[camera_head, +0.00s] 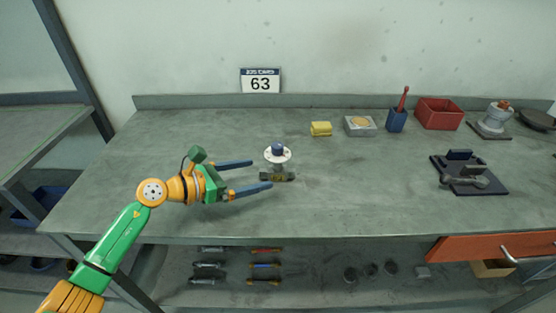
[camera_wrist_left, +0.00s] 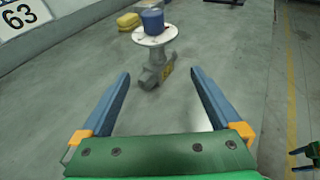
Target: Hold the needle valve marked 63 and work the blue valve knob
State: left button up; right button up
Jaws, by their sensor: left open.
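The needle valve (camera_head: 277,163) stands upright on the grey bench, with a dark body at the bottom, a round white flange and a blue knob (camera_head: 278,148) on top. In the left wrist view the valve body (camera_wrist_left: 157,70) is ahead of the fingers, and the blue knob (camera_wrist_left: 152,21) sits above the white disc. My left gripper (camera_head: 251,175) is open, its two blue fingers pointing right toward the valve. In the wrist view nothing is between the fingers (camera_wrist_left: 159,84), and the valve is just beyond the tips.
A dark fixture (camera_head: 468,178) lies at right. The bench around the valve is clear.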

aim_at(273, 170)
pick_arm(q)
jog(key=b+x, duration=0.1)
jog(key=x, duration=0.1)
jog(key=b+x, duration=0.1)
jog(key=x, duration=0.1)
jog(key=b+x, duration=0.1)
jog(key=x, duration=0.1)
jog(key=shift+w+f, duration=0.2)
jog(key=shift+f, duration=0.3)
jog(key=shift+w+d+b, duration=0.1)
jog(key=shift+d+b, duration=0.1)
jog(key=shift+b, duration=0.15)
jog(key=shift+d+r, duration=0.1)
jog(key=shift+r, duration=0.15)
jog(key=c, duration=1)
jog(key=shift+c, duration=0.4)
